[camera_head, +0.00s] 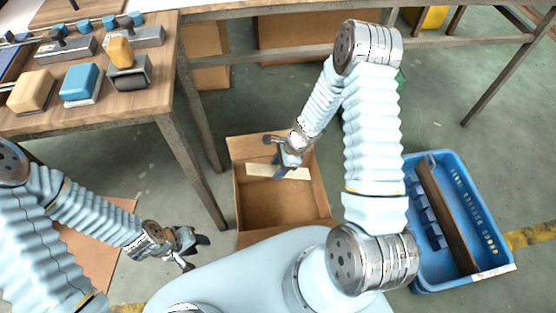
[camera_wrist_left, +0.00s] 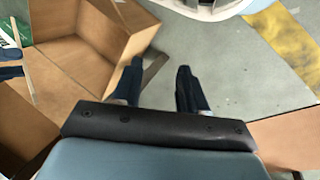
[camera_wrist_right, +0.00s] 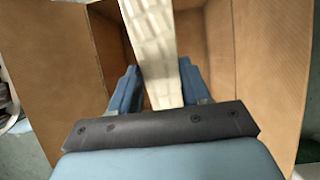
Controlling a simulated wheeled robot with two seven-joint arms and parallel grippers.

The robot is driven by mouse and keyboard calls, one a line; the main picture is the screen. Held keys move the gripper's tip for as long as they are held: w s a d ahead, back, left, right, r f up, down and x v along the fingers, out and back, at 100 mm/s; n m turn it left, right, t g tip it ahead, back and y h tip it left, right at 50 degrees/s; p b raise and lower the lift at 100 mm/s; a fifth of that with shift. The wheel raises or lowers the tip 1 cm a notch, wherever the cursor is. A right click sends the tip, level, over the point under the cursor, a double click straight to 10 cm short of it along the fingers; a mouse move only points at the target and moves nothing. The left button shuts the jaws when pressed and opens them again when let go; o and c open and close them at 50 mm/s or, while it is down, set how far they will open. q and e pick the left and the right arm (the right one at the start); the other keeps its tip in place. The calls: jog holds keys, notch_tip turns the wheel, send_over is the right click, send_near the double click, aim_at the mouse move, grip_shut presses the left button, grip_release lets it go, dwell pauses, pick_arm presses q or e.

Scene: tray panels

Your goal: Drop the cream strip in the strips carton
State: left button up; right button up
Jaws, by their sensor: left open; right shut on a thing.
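The cream strip (camera_head: 259,170) is pale and flat. It lies across the upper part of the open brown strips carton (camera_head: 275,212) in the head view. My right gripper (camera_head: 281,172) is shut on the strip, inside or just above the carton's opening. In the right wrist view the strip (camera_wrist_right: 152,40) runs between the fingers (camera_wrist_right: 157,80), with carton walls (camera_wrist_right: 265,60) on both sides. I cannot tell whether the strip touches the carton floor. My left gripper (camera_head: 190,252) is open and empty, left of the carton; its fingers (camera_wrist_left: 158,85) stand apart over floor.
A wooden table (camera_head: 120,110) at the left carries blocks and grey holders. A blue crate (camera_head: 470,225) with a brown strip and blue pieces stands right of the carton. Another brown cardboard piece (camera_head: 95,255) lies under my left arm. Table legs stand close by the carton.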

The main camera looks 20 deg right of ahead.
pick_arm(q)
notch_tip(320, 180, down, 11)
jog(key=a+b, duration=0.2)
jog(key=b, duration=0.8)
jog(key=shift+w+a+b, duration=0.2)
jog(key=shift+w+b, duration=0.15)
jog(key=shift+w, duration=0.1)
pick_arm(e)
notch_tip(320, 180, down, 15)
jog(key=shift+r, duration=0.15)
pick_arm(q)
jog(key=shift+r, duration=0.1)
pick_arm(e)
jog(key=o, duration=1.3)
jog(key=shift+c, duration=0.2)
jog(key=shift+r, duration=0.1)
pick_arm(q)
notch_tip(320, 180, up, 7)
jog(key=d+p, duration=0.2)
jog(key=p, duration=0.5)
jog(key=shift+s+d, duration=0.15)
jog(key=shift+s, duration=0.3)
pick_arm(e)
notch_tip(320, 180, up, 9)
